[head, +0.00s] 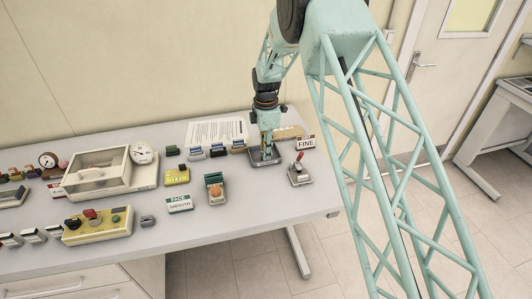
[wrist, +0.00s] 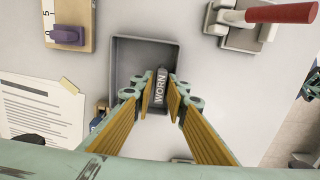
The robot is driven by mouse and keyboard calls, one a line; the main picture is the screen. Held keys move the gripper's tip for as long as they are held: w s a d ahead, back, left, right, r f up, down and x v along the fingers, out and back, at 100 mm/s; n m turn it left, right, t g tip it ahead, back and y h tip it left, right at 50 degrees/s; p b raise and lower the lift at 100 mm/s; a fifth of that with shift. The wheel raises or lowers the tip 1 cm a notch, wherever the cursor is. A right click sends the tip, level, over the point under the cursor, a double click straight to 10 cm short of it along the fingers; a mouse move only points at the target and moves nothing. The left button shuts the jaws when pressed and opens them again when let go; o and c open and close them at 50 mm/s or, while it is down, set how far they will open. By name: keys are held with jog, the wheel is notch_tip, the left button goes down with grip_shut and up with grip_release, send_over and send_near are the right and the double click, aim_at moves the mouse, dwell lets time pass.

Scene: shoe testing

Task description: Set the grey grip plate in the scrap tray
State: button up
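A small grey block marked WORN (wrist: 161,92), which looks like the grey grip plate, is between the fingers of my gripper (wrist: 160,84) in the wrist view. It lies within the outline of the shallow grey tray (wrist: 124,46), apparently the scrap tray. The fingers flank the block closely on both sides; I cannot tell whether both pads touch it or whether it rests on the tray floor. In the head view my gripper (head: 267,150) points down into the tray (head: 281,161), and the fingers mostly hide the block.
A red-handled lever device (head: 299,172) and a FINE sign (head: 306,142) stand right of the tray. A ruler board (head: 288,132) lies behind it, paper (head: 216,132) at left. An orange-knobbed device (head: 215,190) stands front left. The table's front right is clear.

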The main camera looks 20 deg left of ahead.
jog(key=shift+r, duration=0.2)
notch_tip(320, 180, up, 12)
dwell(0.9)
dwell(0.6)
jog(key=shift+d+r, duration=0.1)
